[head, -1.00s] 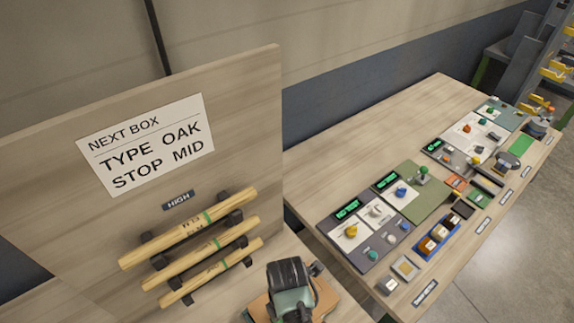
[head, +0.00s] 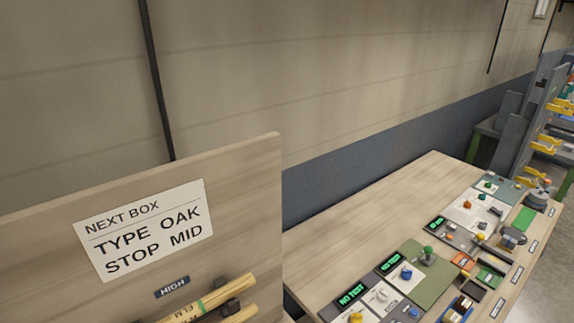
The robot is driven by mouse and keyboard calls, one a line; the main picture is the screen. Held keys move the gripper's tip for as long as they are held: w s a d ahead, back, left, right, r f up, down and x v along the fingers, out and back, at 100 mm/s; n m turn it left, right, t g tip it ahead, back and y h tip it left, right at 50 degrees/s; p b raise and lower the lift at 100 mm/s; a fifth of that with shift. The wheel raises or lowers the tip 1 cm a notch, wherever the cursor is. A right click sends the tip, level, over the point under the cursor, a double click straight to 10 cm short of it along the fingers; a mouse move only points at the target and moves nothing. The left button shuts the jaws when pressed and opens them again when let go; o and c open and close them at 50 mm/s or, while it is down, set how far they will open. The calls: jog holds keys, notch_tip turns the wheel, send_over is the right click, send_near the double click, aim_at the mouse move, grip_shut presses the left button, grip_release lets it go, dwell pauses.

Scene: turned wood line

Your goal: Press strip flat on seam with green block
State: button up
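The strip, the seam and the green block cannot be made out in the head view. My gripper is not in view. A sign (head: 150,230) on a wooden upright board (head: 40,250) reads "NEXT BOX, TYPE OAK, STOP MID". Below it is a "HIGH" label (head: 172,288).
A grey rack (head: 530,125) with yellow holders stands behind. The bench's back left is bare.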

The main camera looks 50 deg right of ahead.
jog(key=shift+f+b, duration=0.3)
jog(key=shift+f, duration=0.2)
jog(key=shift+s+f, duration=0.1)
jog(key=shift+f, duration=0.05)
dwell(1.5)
jog(key=shift+p, duration=0.3)
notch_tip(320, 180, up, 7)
jog(key=p, duration=0.7)
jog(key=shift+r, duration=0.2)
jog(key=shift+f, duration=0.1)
dwell(0.5)
